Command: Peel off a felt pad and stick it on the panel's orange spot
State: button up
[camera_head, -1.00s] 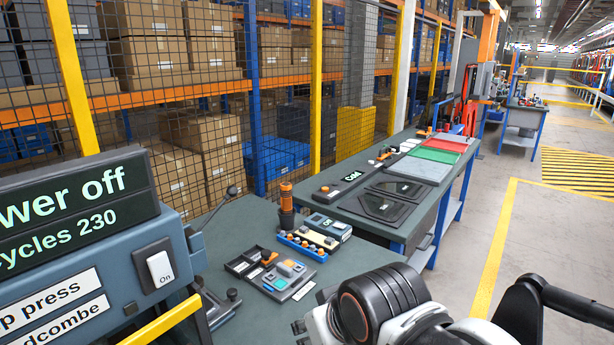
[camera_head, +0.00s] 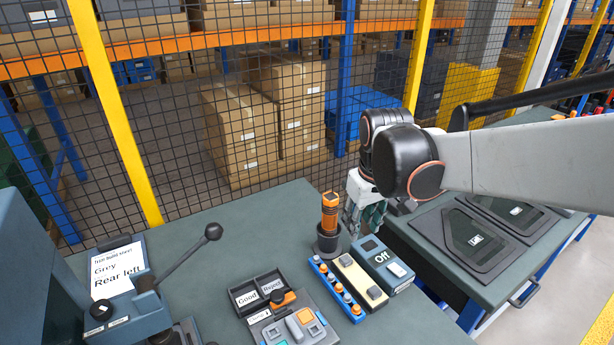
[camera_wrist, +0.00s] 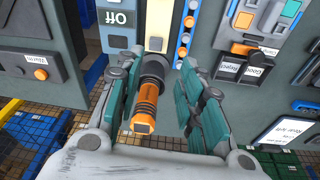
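My gripper (camera_head: 365,215) hangs beside an orange-handled tool (camera_head: 330,212) that stands upright in a dark holder. In the wrist view the gripper (camera_wrist: 157,75) is open, its teal fingers wide apart, with the tool (camera_wrist: 147,105) showing between them; I cannot tell its depth. No felt pad can be told for certain. A grey fixture (camera_head: 290,333) carries teal and orange squares. Two dark door panels lie on the right table, the nearer panel (camera_head: 470,238) with a white label; no orange spot shows on it. A dark unit (camera_wrist: 22,62) in the wrist view bears an orange round mark.
Beside the tool are a blue strip (camera_head: 328,280) with orange and white round tops, a cream block (camera_head: 352,278) and an "Off" box (camera_head: 398,281). Good and Reject trays (camera_head: 243,297) lie left. A lever (camera_head: 190,255) rises farther left. Mesh fencing (camera_head: 230,120) stands behind.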

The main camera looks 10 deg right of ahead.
jog(key=n+g+p, duration=0.1)
jog(key=g, duration=0.1)
send_over(348, 260)
notch_tip(348, 260, down, 4)
notch_tip(348, 260, down, 14)
jog(key=b, duration=0.4)
jog(key=shift+a+f, duration=0.15)
jog(key=shift+f, duration=0.1)
grip_shut()
jog(key=shift+r, duration=0.3)
jog(key=shift+r+p, duration=1.85)
jog(key=shift+r, duration=1.1)
